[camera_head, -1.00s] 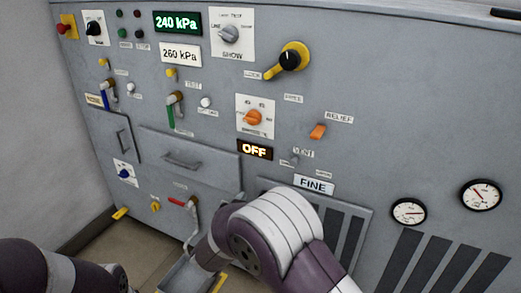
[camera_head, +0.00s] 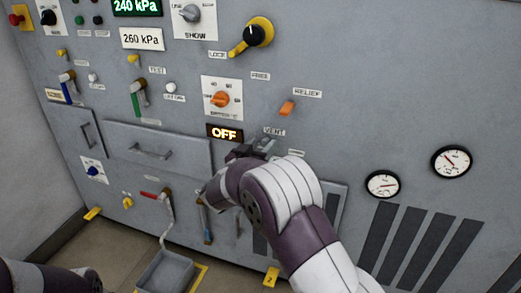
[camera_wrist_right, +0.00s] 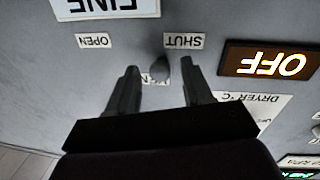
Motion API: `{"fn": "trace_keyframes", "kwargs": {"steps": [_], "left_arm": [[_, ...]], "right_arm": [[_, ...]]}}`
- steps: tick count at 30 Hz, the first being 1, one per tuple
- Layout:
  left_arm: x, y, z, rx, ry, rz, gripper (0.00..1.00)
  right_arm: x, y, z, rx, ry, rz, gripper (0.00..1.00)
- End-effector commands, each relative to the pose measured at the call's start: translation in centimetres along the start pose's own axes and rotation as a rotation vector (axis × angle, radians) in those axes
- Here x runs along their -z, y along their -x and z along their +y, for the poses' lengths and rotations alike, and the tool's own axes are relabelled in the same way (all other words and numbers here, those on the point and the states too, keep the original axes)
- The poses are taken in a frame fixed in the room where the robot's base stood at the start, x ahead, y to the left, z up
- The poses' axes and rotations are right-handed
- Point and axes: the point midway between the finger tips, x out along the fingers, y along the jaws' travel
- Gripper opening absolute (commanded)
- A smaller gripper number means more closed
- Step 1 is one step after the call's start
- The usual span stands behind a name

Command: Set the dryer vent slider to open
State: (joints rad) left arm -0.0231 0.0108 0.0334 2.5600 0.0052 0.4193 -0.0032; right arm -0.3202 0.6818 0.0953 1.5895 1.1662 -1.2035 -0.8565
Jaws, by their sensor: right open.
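The small dark vent slider knob (camera_wrist_right: 161,68) shows in the right wrist view, which sees the panel upside down. It stands beside the SHUT label (camera_wrist_right: 184,41), nearer to it than to the OPEN label (camera_wrist_right: 93,40). My right gripper (camera_wrist_right: 161,74) is open, with one finger on each side of the knob in the picture. I cannot tell whether a finger touches it. In the head view my right gripper (camera_head: 258,147) is at the panel just below the VENT label (camera_head: 274,131) and hides the slider. Of my left arm only part shows at the lower left.
The OFF display (camera_head: 224,132) is close left of my right gripper. The orange relief switch (camera_head: 287,107) and the orange dryer dial (camera_head: 220,99) are above it. Two gauges (camera_head: 382,184) are to the right, with bare panel between.

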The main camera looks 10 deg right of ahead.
Motion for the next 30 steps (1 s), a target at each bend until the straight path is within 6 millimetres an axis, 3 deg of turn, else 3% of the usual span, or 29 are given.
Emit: {"fn": "trace_keyframes", "kwargs": {"steps": [4, 9, 14, 24, 30], "left_arm": [[0.0, 0.0, 0.0, 0.0, 0.0, 0.0, 0.43], [0.0, 0.0, 0.0, 0.0, 0.0, 0.0, 0.43], [0.0, 0.2, 0.0, 0.0, 0.0, 0.0, 0.43], [0.3, 2.4, 0.0, 0.0, 0.0, 0.0, 0.43], [0.3, 2.3, 0.0, 0.0, 0.0, 0.0, 0.43]], "right_arm": [[0.0, 0.0, 0.0, 0.0, 0.0, 0.0, 0.5], [0.0, 0.0, 0.0, 0.0, -0.001, 0.0, 0.0], [0.1, 0.0, 0.2, 0.0, -0.001, 0.0, 0.0], [-0.7, -0.7, 5.8, -0.003, 0.0, -0.001, 0.0], [-1.0, -0.7, 6.4, -0.003, -0.001, -0.001, 0.0]]}}
